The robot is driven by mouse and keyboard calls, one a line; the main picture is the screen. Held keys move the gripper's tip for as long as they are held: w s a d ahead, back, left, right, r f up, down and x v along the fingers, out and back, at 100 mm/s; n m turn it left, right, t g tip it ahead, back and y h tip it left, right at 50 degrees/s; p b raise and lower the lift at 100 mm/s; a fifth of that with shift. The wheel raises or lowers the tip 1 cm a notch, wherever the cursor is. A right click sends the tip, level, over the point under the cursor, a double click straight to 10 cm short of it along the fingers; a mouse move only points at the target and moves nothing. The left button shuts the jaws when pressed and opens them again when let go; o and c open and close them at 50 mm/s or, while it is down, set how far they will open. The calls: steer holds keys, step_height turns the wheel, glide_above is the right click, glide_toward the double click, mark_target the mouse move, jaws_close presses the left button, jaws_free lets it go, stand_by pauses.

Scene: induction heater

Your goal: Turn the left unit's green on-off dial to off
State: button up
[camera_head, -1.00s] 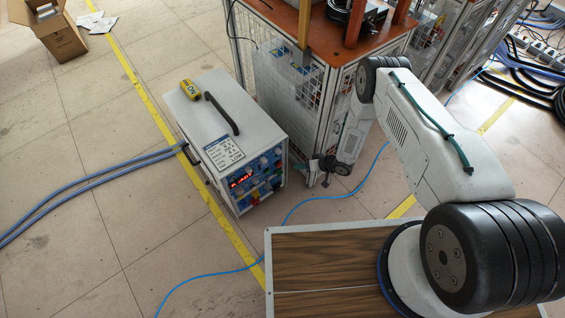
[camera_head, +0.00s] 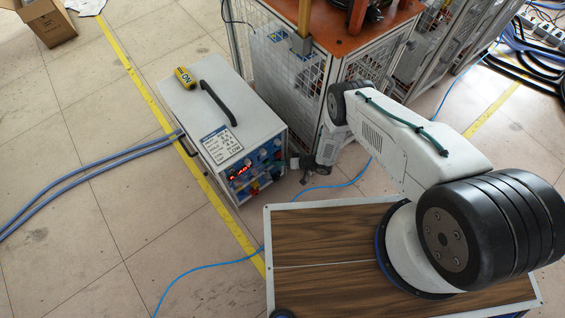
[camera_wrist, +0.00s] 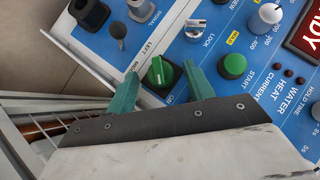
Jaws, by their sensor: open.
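The green on-off dial (camera_wrist: 160,72) has a pale pointer mark and sits on the blue panel, with a partly covered "ON" label below it. My gripper (camera_wrist: 161,73) has its two green fingers apart, one on each side of the dial. Whether they touch it I cannot tell. In the head view the heater unit (camera_head: 222,105) is a white box with a black handle, its front panel (camera_head: 255,178) facing my arm. My gripper (camera_head: 303,170) is just right of that panel; its fingers and the dial are too small to make out there.
A green button (camera_wrist: 232,66) marked START is just right of the right finger. A caged workbench (camera_head: 330,50) stands close behind my gripper. A blue cable (camera_head: 345,184) lies on the floor.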

steer(key=c, duration=1)
steer(key=shift+o, duration=0.2)
steer(key=h, duration=0.1)
steer(key=n+t+h, duration=0.1)
steer(key=n+h, duration=0.1)
steer(key=shift+s+a+r+h, duration=0.15)
steer(key=shift+s+a+h, duration=0.1)
steer(key=shift+a+h, duration=0.05)
steer(key=n+t+h, duration=0.2)
steer(key=shift+s+a+h, duration=0.2)
steer(key=shift+a+h, duration=0.05)
steer(key=shift+h, duration=0.15)
steer(key=n+t+h, duration=0.2)
steer(key=shift+s+a+h, duration=0.15)
steer(key=shift+a+h, duration=0.05)
steer(key=shift+h, duration=0.2)
steer(key=shift+a+f+n+t+h, duration=0.1)
steer(key=shift+n+t+h, duration=0.3)
steer(key=shift+t+h, duration=0.2)
steer(key=shift+a+f+n+t+h, duration=0.1)
steer(key=shift+n+t+h, duration=0.3)
steer(key=shift+t+h, duration=0.15)
steer(key=shift+t, duration=0.25)
